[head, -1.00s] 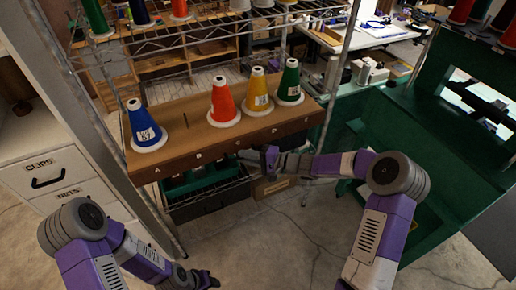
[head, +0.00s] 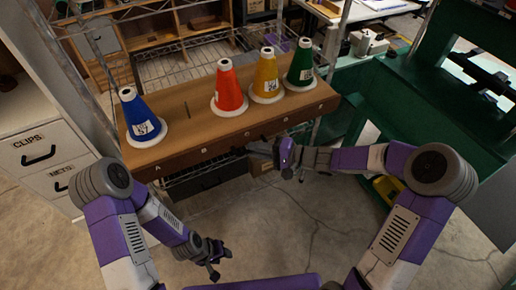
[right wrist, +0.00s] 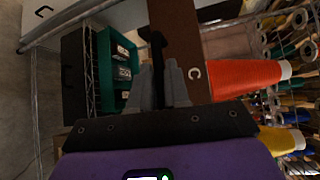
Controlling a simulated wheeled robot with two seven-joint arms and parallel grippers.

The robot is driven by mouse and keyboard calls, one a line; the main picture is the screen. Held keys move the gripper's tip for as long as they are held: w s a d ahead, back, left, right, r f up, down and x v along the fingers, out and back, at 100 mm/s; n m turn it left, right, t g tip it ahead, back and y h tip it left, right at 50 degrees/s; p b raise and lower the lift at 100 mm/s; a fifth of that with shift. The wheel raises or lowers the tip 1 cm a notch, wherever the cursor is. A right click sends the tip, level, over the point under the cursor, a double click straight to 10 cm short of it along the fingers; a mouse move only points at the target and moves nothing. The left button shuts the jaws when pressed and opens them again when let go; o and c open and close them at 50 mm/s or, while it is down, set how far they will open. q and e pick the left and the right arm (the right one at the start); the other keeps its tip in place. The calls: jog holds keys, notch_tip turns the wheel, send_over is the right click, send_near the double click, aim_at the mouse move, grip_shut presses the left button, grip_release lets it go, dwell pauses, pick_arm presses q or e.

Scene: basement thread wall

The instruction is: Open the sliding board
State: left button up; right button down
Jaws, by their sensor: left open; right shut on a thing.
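The sliding board (head: 185,120) is a brown wooden shelf with letters along its dark front edge, pulled out some way from the wire rack. Blue (head: 140,115), red (head: 229,88), yellow (head: 266,75) and green (head: 300,66) thread cones stand upright on it. My right gripper (head: 262,150) is at the middle of the front edge. In the right wrist view, my right gripper (right wrist: 165,88) is shut on a black handle (right wrist: 157,48) beside the letter C. My left gripper (head: 222,265) is open and empty, low over the floor, apart from the board.
The wire shelf (head: 185,55) shows behind the board. A white drawer cabinet (head: 35,150) stands at left, and green furniture (head: 430,110) at right. The concrete floor (head: 300,220) before the board is clear.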

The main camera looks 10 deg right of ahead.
jog(key=c, duration=1.2)
grip_release()
jog(key=shift+o, duration=0.2)
jog(key=p+v, duration=0.1)
jog(key=v, duration=0.6)
jog(key=shift+d, duration=0.25)
jog(key=shift+s, duration=0.15)
jog(key=s+a+f+n+g+h, duration=0.1)
jog(key=s+f+g+h, duration=0.1)
jog(key=s+f, duration=0.4)
jog(key=s+f+n+g+h, duration=0.1)
jog(key=s+f+h, duration=0.4)
jog(key=f, duration=0.9)
jog(key=s+a+f+n+g+h, duration=0.1)
jog(key=s+f+n+g+h, duration=0.1)
jog(key=s+f, duration=0.6)
notch_tip(320, 180, down, 2)
jog(key=shift+a+f+g+h, duration=0.25)
jog(key=shift+g+h, duration=0.25)
jog(key=shift+h, duration=0.3)
